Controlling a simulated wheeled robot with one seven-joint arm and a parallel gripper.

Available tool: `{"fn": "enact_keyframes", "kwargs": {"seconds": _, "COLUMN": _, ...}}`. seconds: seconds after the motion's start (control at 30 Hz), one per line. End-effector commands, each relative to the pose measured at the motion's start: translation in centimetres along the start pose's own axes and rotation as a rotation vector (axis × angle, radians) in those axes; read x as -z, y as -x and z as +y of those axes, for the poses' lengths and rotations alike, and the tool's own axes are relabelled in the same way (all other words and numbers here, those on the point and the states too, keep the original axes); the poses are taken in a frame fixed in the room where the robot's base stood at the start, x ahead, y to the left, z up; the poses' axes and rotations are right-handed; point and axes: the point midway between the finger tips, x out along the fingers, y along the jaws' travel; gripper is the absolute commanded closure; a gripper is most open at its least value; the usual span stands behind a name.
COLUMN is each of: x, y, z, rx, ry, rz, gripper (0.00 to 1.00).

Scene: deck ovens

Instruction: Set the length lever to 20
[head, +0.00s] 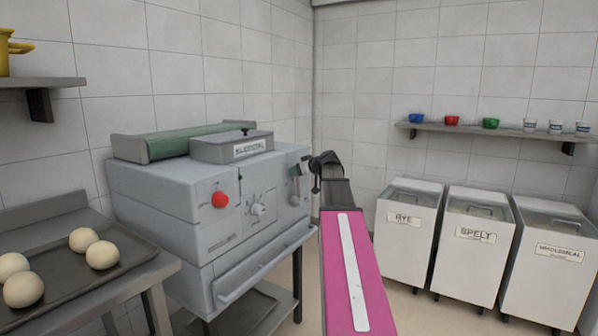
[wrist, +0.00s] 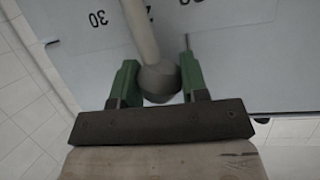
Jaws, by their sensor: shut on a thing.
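The length lever (wrist: 140,35) is a pale rod ending in a grey ball knob (wrist: 159,82) in the wrist view. My gripper (wrist: 158,86) has its green fingers on either side of the knob and is shut on it. A "30" mark (wrist: 97,18) is on the panel left of the rod. Another mark, cut off at the top edge right of the rod, cannot be read. The lever's far end is out of the wrist view. In the head view my gripper (head: 318,168) is at the right end of the grey machine's front (head: 230,215), and the knob cannot be made out there.
A tray (head: 125,255) with dough balls stands at left. Labelled flour bins (head: 475,245) stand at right under a shelf (head: 490,130) with small bowls and cups.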

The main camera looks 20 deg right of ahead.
Motion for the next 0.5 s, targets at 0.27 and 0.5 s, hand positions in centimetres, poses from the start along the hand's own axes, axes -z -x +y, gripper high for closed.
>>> {"fn": "enact_keyframes", "kwargs": {"seconds": 0.27, "x": -1.0, "y": 0.3, "z": -3.1, "rx": -0.069, "ry": 0.178, "rz": 0.028, "gripper": 1.00}}
{"fn": "enact_keyframes", "kwargs": {"seconds": 0.5, "x": -1.8, "y": 0.2, "z": -4.9, "rx": -0.120, "ry": 0.309, "rz": 0.049, "gripper": 1.00}}
